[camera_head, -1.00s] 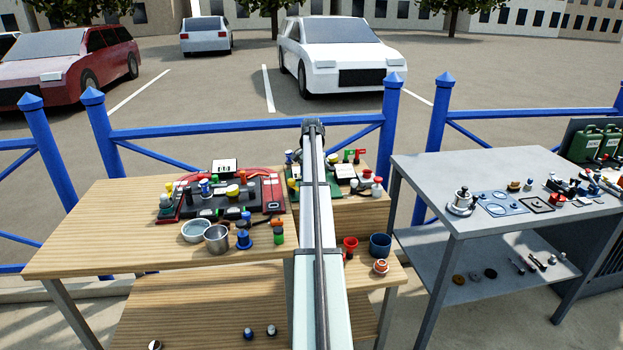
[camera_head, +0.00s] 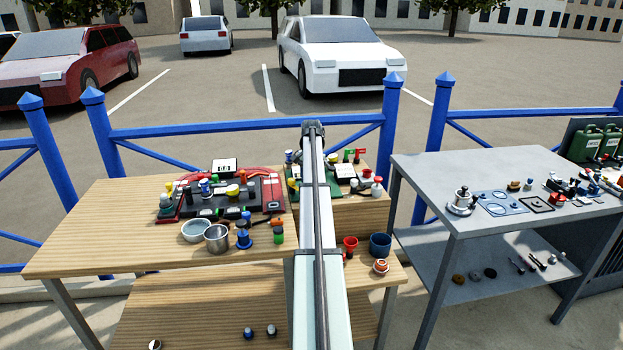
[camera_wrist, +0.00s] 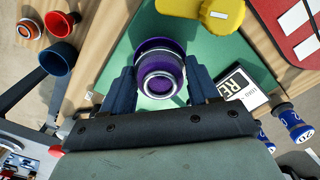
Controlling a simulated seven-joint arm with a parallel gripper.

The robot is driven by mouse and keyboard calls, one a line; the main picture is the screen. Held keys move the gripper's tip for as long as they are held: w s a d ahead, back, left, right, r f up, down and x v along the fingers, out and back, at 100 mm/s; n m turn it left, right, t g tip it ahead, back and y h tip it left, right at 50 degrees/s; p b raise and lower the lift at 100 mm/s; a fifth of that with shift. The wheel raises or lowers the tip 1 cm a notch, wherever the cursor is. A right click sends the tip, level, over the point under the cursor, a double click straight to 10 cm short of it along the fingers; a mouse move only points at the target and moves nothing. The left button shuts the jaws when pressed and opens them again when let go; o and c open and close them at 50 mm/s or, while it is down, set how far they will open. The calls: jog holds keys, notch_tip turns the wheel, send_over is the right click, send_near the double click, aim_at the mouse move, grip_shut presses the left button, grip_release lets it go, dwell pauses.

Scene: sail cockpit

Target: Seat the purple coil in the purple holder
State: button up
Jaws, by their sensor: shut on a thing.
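The purple coil (camera_wrist: 163,84), a round purple piece with pale silvery rings, sits between the blue fingers of my gripper (camera_wrist: 161,76) in the wrist view. My gripper is shut on it. A wider dark purple rim (camera_wrist: 158,44) shows just behind the coil, over the green board (camera_wrist: 120,62); it looks like the purple holder, mostly hidden by the coil. I cannot tell whether the coil is inside it or just above it. In the head view my arm hides the gripper, coil and holder.
Beside the coil in the wrist view are a yellow knob (camera_wrist: 222,14), a white labelled box (camera_wrist: 245,88) and blue numbered pieces (camera_wrist: 290,118). A red cup (camera_wrist: 62,22) and a blue cup (camera_wrist: 57,60) are at upper left. The grey table (camera_head: 440,180) stands to the right.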

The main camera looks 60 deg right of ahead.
jog(key=shift+f, duration=0.4)
jog(key=shift+r, duration=0.8)
dwell(0.6)
jog(key=shift+f, duration=0.8)
dwell(0.6)
jog(key=o, duration=0.9)
jog(key=shift+c, duration=0.2)
jog(key=shift+r, duration=5.5)
